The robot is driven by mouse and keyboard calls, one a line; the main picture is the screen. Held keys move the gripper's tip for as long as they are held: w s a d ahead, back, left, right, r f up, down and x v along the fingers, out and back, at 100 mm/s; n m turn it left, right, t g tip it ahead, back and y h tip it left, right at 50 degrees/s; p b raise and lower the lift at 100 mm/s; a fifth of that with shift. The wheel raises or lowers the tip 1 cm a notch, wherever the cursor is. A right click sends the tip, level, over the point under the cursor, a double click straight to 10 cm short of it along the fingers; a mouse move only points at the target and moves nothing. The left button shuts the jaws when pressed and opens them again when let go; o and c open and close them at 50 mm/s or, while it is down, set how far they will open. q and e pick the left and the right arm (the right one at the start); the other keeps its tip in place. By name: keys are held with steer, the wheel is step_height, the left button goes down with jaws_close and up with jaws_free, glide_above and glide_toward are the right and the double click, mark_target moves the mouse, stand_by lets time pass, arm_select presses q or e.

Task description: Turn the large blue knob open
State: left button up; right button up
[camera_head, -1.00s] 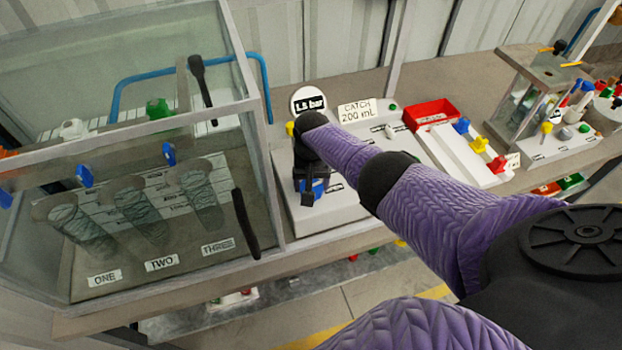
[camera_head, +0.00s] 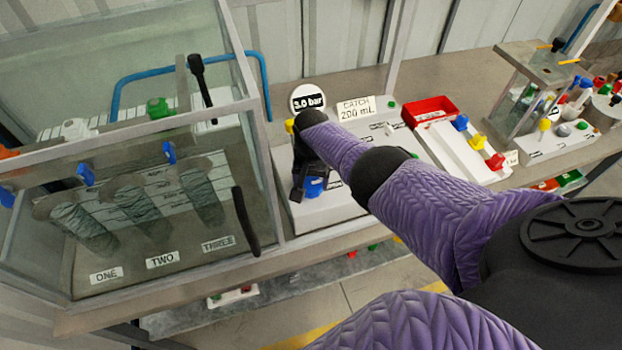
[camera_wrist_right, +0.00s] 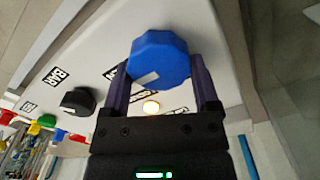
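The large blue knob (camera_head: 315,187) sits on the white panel (camera_head: 345,205) beside the glass tank. It also shows in the right wrist view (camera_wrist_right: 158,60), faceted, with a pale mark on its face. My right gripper (camera_wrist_right: 160,76) has one finger on each side of the knob, apparently against its sides. In the head view, my right gripper (camera_head: 308,180) is mostly hidden by its own wrist and partly covers the knob. A round white display (camera_head: 308,100) behind it reads 3.0 bar. My left gripper does not show.
A glass tank (camera_head: 245,215) with tubes labelled ONE, TWO and THREE stands left. A CATCH 200 mL sign (camera_head: 356,109) and a red tray (camera_head: 430,111) stand right of the display.

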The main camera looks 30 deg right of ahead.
mark_target(311, 181)
steer(key=shift+o, duration=1.2)
step_height(311, 181, up, 10)
steer(key=p, duration=0.6)
steer(key=shift+f, duration=0.2)
steer(key=shift+r, duration=0.2)
